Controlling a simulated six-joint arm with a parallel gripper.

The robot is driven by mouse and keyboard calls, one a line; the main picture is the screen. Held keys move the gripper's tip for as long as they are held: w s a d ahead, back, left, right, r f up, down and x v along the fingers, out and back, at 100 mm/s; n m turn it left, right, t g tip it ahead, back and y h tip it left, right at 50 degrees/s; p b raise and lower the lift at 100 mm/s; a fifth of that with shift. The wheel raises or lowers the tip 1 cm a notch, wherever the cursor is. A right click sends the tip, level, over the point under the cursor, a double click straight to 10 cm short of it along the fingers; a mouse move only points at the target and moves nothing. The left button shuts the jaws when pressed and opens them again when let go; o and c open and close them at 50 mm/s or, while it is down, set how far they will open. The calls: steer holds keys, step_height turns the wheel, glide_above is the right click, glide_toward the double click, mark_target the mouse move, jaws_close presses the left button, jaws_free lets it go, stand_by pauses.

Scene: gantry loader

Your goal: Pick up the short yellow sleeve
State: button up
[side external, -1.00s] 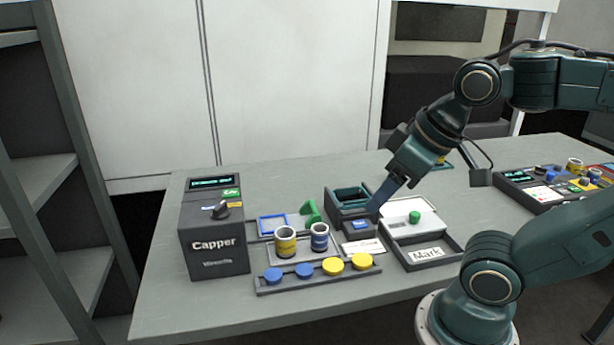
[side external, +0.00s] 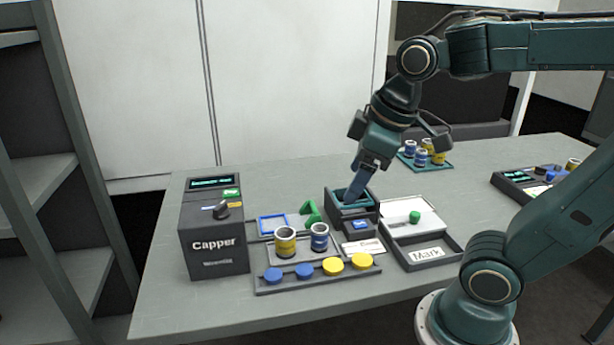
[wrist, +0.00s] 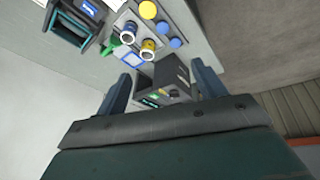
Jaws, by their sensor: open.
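A sleeve with a yellow band (side external: 285,242) stands upright on the grey holder beside the Capper, left of a blue-banded sleeve (side external: 319,238). In the wrist view the yellow sleeve (wrist: 149,48) shows beside the blue one (wrist: 128,32). More blue and yellow sleeves, including a front yellow one (side external: 438,158), stand on a teal tray at the back. I cannot tell which yellow sleeve is the short one. My gripper (side external: 352,194) points down over the dark teal-rimmed box, right of and behind the holder. In the wrist view my gripper (wrist: 161,88) is open, with nothing between its fingers.
The Capper (side external: 214,230) stands at the left. Blue and yellow caps (side external: 332,266) line the front rack. The teal-rimmed box (side external: 336,205), a green part (side external: 311,214) and the Mark tray (side external: 449,254) are nearby. A control panel (side external: 520,190) is at the right.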

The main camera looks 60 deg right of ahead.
steer(key=w+d+f+n+g, duration=0.2)
steer(key=w+n, duration=0.4)
steer(key=w, duration=0.3)
steer(key=n+g, duration=0.2)
steer(key=n, duration=0.4)
glide_above(285, 233)
steer(key=s+a, duration=0.1)
steer(key=a, duration=0.1)
step_height(285, 233, down, 7)
step_height(285, 233, down, 9)
steer(key=shift+s+d+r, duration=0.15)
steer(key=shift+f, duration=2.6)
steer(key=c, duration=1.3)
steer(key=shift+o, duration=0.2)
